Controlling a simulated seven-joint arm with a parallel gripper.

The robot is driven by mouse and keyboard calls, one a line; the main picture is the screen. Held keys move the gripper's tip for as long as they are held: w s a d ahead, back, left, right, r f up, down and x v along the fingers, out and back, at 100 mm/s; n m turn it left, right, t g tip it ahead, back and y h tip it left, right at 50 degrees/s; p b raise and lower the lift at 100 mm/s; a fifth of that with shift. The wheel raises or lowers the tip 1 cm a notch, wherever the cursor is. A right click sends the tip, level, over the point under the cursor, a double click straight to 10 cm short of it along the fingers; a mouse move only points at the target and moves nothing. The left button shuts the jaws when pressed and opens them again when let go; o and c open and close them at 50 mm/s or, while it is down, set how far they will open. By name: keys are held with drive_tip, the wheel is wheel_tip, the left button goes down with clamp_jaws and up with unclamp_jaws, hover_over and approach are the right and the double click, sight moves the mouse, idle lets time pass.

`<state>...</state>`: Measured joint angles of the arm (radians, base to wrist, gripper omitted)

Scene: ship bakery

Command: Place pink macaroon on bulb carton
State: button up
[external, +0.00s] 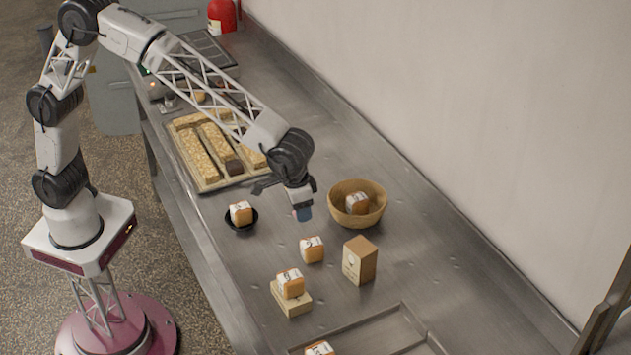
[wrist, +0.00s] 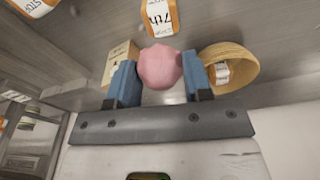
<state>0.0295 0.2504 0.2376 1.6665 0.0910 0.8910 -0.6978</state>
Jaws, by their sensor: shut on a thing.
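My gripper (wrist: 161,80) is shut on the pink macaroon (wrist: 160,67), which sits between its two blue fingertips in the wrist view. In the external view my gripper (external: 303,213) hangs above the counter, left of the wooden bowl; the macaroon cannot be made out there. A tan upright box with a small printed drawing, which looks like the bulb carton (external: 359,262), stands on the counter nearer the camera than my gripper. It also shows in the wrist view, partly behind the left finger, as the carton (wrist: 119,55). Its visible top is bare.
A wooden bowl (external: 345,218) holds an orange-and-white package. Similar packages stand in a black dish (external: 240,226), on the counter (external: 312,249) and on a low tan block (external: 292,305). A tray (external: 208,187) of long bars lies farther back. A wall runs along the right.

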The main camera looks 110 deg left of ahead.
drive_tip(key=shift+w+d+r, duration=0.15)
drive_tip(key=shift+w+d, duration=0.1)
drive_tip(key=shift+d, duration=0.25)
hover_over(361, 246)
drive_tip(key=shift+d+f, duration=0.1)
drive_tip(key=shift+f, duration=0.65)
idle(0.3)
drive_tip(key=shift+s+f, duration=0.1)
drive_tip(key=shift+f, duration=1.65)
drive_tip(key=shift+f, duration=0.15)
drive_tip(key=o, duration=0.7)
